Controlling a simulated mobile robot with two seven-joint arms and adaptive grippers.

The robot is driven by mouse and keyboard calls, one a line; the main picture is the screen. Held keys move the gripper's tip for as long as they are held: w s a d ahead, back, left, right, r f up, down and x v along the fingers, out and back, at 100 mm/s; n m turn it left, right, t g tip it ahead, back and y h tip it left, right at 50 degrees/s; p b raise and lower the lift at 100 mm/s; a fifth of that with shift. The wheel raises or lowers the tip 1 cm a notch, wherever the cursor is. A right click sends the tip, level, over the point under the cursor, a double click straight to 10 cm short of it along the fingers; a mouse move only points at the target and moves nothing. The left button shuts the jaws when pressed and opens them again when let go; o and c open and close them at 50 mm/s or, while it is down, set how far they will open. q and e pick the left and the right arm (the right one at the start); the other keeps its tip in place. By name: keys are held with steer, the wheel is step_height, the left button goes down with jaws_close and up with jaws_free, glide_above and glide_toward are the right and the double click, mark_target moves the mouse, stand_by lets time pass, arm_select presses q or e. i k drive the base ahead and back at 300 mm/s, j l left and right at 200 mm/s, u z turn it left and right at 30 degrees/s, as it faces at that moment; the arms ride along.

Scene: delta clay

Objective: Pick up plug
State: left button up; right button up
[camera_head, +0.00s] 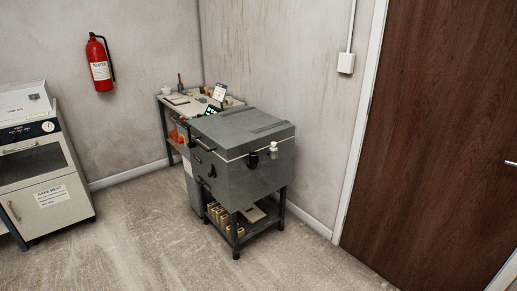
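A grey box-shaped kiln (240,170) with a flat lid stands on a dark frame near the room's corner. On its right-hand face, just below the lid, sits a small white plug-like piece (273,150). A small black piece (253,160) sits just left of it on the same face. Both are too small to make out in detail, and I cannot tell for certain which is the plug. Neither of my grippers is in view.
Blocks and a slab lie on the kiln frame's lower shelf (243,236). A cluttered worktable (180,104) stands behind. A white cabinet (45,200) is at left, a red extinguisher (100,65) on the wall, a brown door (440,130) at right. The foreground floor (170,250) is clear.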

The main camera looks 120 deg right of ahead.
mark_target(274, 147)
steer(key=z, duration=4.05)
steer(key=i+z, duration=0.15)
steer(key=i, duration=0.4)
steer(key=i+j+z, duration=0.15)
steer(key=i, duration=0.4)
steer(key=i+j+z, duration=0.2)
steer(key=i, duration=0.3)
steer(key=i+l, duration=0.05)
steer(key=l, duration=0.05)
